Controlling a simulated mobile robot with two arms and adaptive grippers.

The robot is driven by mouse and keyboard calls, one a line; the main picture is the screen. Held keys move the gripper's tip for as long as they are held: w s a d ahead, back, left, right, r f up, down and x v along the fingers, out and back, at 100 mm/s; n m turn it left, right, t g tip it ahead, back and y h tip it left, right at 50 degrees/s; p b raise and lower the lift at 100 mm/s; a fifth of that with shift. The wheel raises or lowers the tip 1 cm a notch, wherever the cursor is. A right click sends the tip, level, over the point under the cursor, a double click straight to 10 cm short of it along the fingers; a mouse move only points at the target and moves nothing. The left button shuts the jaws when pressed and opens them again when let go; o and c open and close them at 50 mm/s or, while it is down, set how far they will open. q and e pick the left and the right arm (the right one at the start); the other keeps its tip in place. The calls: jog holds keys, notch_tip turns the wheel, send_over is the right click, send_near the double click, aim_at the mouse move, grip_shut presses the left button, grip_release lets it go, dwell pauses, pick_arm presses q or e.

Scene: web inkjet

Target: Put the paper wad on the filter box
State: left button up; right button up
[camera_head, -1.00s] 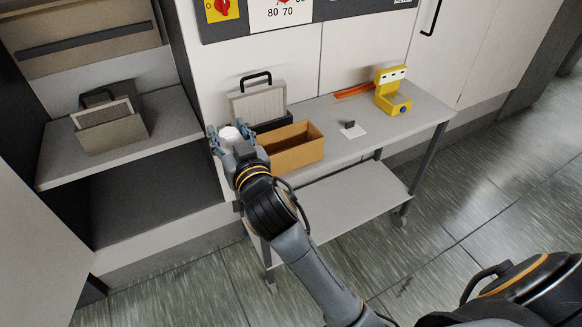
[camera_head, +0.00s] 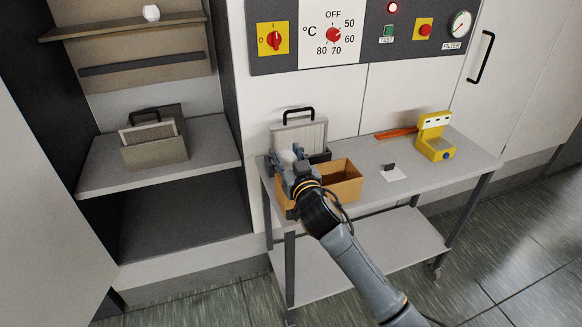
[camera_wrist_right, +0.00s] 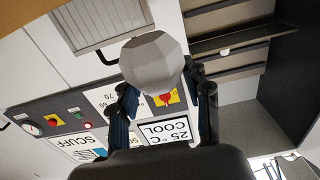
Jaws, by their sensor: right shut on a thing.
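A pale faceted paper wad (camera_wrist_right: 152,62) is in my right gripper (camera_wrist_right: 160,98), between its fingers. A grey box with a framed filter (camera_head: 155,145) stands on the left cabinet's shelf, apart from the gripper. Another filter with a black handle (camera_head: 300,133) stands in a dark box at the back left of the cart, partly hidden by my gripper. My left gripper is out of view.
A similar white wad (camera_head: 151,12) sits on a high ledge in the cabinet. The cart (camera_head: 410,200) also carries an open cardboard box (camera_head: 345,185), a small dark block on white paper (camera_head: 392,173), an orange strip (camera_head: 396,133) and a yellow device (camera_head: 434,138).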

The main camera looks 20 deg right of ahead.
jog(key=shift+w+d+f, duration=0.25)
jog(key=shift+d+f, duration=0.15)
jog(key=shift+f, duration=0.2)
jog(key=f, duration=0.3)
jog(key=shift+w+d+f, duration=0.15)
jog(key=shift+d, duration=0.15)
jog(key=shift+f, duration=0.25)
jog(key=shift+f+b, duration=0.6)
jog(key=shift+f, duration=0.05)
jog(key=o, duration=0.9)
jog(key=shift+r, duration=0.1)
